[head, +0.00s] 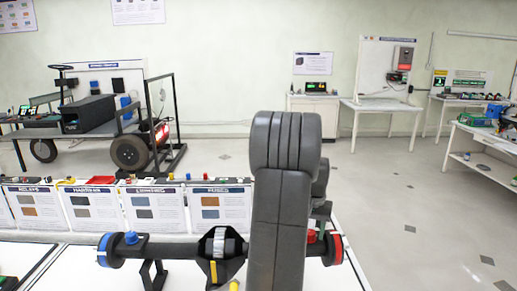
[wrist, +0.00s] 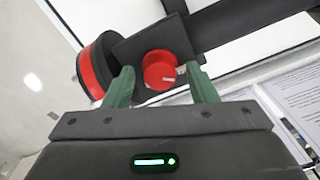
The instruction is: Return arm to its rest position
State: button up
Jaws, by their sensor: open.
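My gripper (wrist: 160,88) is open in the wrist view, with two green fingers spread apart. A red round knob or cap (wrist: 158,69) shows between and beyond the fingertips; I cannot tell whether they touch it. In the head view my dark grey arm (head: 283,180) stands upright at the centre and hides the gripper itself. A black axle-like bar (head: 180,250) lies across stands on the white table, with a blue-ringed end (head: 103,250) at left and a red-ringed end (head: 337,248) at right. A little of the red cap (head: 311,237) shows just right of my arm.
Labelled bins (head: 90,207) line the back of the table. A wheeled chassis rig (head: 100,115) stands behind at left. A white table (head: 390,104) stands by the back wall and a shelf bench (head: 490,150) at right. The floor (head: 410,200) between is open.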

jog(key=shift+m, duration=0.8)
jog(key=shift+r, duration=2.55)
